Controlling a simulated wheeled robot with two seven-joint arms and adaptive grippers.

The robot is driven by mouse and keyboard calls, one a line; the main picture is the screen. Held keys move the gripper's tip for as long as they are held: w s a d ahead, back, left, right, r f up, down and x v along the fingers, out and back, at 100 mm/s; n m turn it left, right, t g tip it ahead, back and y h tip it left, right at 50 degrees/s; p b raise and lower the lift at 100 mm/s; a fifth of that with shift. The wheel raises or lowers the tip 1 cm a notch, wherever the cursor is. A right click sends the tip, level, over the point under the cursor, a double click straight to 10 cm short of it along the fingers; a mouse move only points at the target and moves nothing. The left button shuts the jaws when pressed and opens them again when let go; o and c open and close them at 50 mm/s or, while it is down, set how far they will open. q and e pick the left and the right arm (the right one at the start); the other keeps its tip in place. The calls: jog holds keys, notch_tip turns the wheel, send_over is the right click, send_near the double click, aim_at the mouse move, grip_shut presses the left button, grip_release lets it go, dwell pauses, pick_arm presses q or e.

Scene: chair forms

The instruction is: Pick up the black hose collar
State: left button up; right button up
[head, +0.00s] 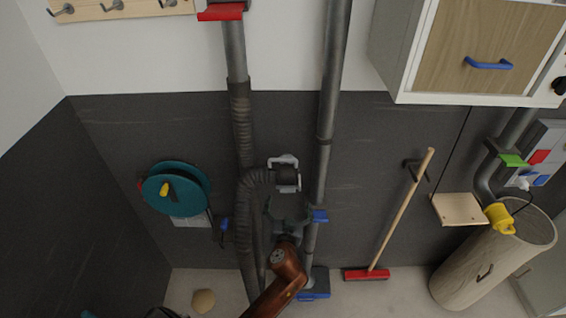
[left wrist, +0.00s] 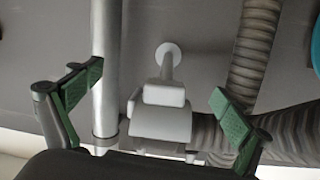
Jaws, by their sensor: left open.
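The black hose collar (head: 287,179) is a dark ring at the end of a bent corrugated hose (head: 247,200) in the head view. A white holder (head: 284,160) on the wall surrounds part of it. My left gripper (head: 287,214) is open just below the collar, its arm coming up from the bottom. In the left wrist view, the green fingers of my left gripper (left wrist: 156,88) stand apart on either side of the white holder (left wrist: 160,120). The hose (left wrist: 290,138) runs in from the right there; the collar is largely hidden by the holder. My right gripper is not in view.
A grey pipe (head: 327,120) runs close right of the collar; it also shows beside a finger in the left wrist view (left wrist: 105,60). A teal reel (head: 175,190) hangs left. A broom (head: 400,215) and a beige bin (head: 485,265) stand right.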

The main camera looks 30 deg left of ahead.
aim_at(283, 167)
pick_arm(q)
jog(key=s+r+n, duration=0.1)
jog(key=r, duration=0.3)
jog(key=a+r+y+p, duration=0.1)
jog(key=r, duration=0.4)
jog(key=s+r+n+t+y+p, duration=0.1)
jog(key=r, duration=0.4)
jog(key=shift+s+a+n, duration=0.2)
jog(key=shift+s+n, duration=0.1)
jog(key=p+x, duration=0.3)
jog(key=x, duration=0.4)
jog(key=shift+w, duration=0.25)
jog(key=shift+f, duration=0.1)
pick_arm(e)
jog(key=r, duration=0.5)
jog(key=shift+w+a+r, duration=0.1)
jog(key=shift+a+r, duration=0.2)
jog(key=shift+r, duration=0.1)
pick_arm(q)
jog(key=shift+s, duration=0.1)
jog(key=shift+c, duration=0.4)
jog(key=c, duration=2)
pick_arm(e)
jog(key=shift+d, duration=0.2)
